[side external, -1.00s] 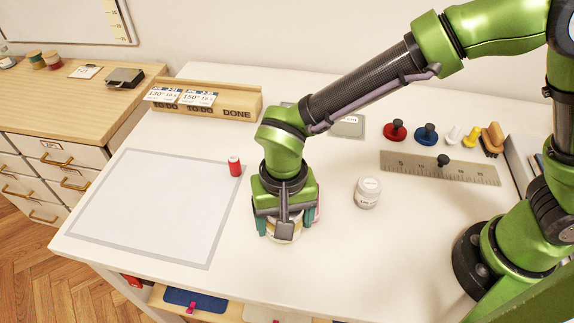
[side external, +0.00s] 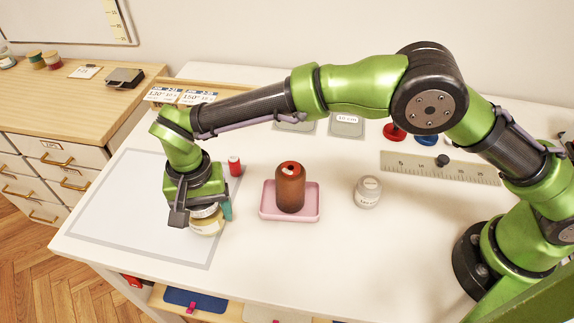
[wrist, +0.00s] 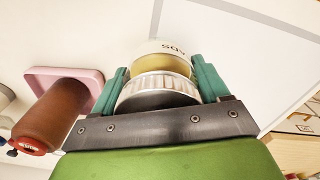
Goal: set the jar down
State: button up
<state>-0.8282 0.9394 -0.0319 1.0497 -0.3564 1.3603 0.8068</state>
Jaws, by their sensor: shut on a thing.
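My gripper (side external: 208,208) is shut on a jar (side external: 207,226) with a white lid and yellowish contents. In the wrist view the jar (wrist: 165,66) sits between the two teal fingers, with its ribbed lid toward my palm and part of a label showing. In the side view the jar is over the right edge of the grey-bordered white mat (side external: 118,205), low near the table. I cannot tell whether its base touches the surface.
A brown bottle (side external: 291,190) stands on a pink tray (side external: 288,215) right of my gripper. A red thread spool (side external: 235,167) is close behind my gripper. A small white-lidded jar (side external: 368,192) stands further right, before a metal ruler (side external: 440,169). The mat's left part is clear.

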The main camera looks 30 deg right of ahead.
aim_at(209, 222)
jog(key=shift+f, duration=1.7)
jog(key=shift+f, duration=0.2)
jog(key=o, duration=1.2)
jog(key=shift+c, duration=0.2)
jog(key=shift+r, duration=0.1)
